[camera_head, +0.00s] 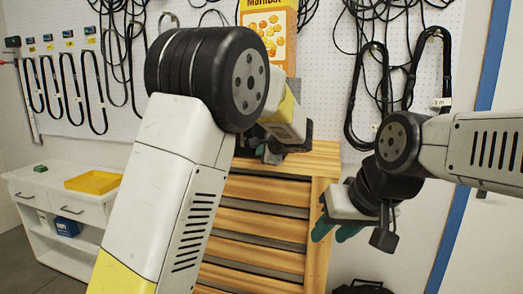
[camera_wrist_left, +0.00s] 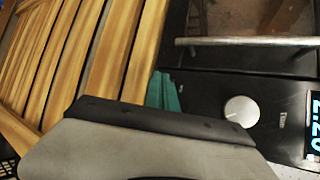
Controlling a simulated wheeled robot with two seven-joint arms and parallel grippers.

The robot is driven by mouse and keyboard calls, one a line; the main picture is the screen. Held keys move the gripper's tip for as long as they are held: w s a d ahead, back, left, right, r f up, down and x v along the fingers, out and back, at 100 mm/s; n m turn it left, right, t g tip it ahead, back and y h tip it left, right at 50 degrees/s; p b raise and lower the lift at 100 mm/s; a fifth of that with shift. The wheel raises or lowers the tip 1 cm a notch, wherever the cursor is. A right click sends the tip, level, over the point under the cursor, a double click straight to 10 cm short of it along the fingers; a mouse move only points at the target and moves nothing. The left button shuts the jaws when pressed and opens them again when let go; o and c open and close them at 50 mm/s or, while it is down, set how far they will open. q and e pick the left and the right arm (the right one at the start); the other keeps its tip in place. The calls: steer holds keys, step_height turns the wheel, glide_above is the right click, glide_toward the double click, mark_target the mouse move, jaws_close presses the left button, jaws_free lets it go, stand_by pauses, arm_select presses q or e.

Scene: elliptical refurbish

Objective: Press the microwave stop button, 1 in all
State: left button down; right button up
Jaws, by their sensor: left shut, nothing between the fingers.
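The microwave shows in the left wrist view as a black front (camera_wrist_left: 205,85) with a silver handle bar, a round white knob (camera_wrist_left: 242,110) and a lit blue-white display (camera_wrist_left: 314,125) at the right edge. I cannot make out the stop button in either view. My left gripper (camera_wrist_left: 163,92) is shut and empty; its teal fingertips are at the left edge of the microwave front, left of the knob. I cannot tell whether they touch it. In the head view my left arm hides the microwave. My right gripper (camera_head: 336,230) hangs to the right, its teal fingers apart and empty.
A slatted wooden bench (camera_head: 262,225) stands below the left gripper. An orange box (camera_head: 268,30) is behind it. Cables hang on the white pegboard (camera_head: 330,100). A white cabinet (camera_head: 60,205) with a yellow tray (camera_head: 93,182) stands at the left.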

stand_by(0.7)
arm_select(q)
steer(key=shift+w+d, duration=0.15)
steer(key=shift+w, duration=0.25)
steer(key=shift+w+d, duration=0.1)
steer(key=shift+w, duration=0.2)
stand_by(0.5)
steer(key=shift+s, duration=0.15)
steer(key=shift+s+a, duration=0.25)
steer(key=shift+s, duration=0.3)
steer(key=shift+s, duration=0.1)
steer(key=s, duration=0.1)
steer(key=s+a, duration=0.1)
steer(key=s, duration=0.2)
steer(key=shift+s+a, duration=0.25)
steer(key=shift+s, duration=0.05)
stand_by(0.6)
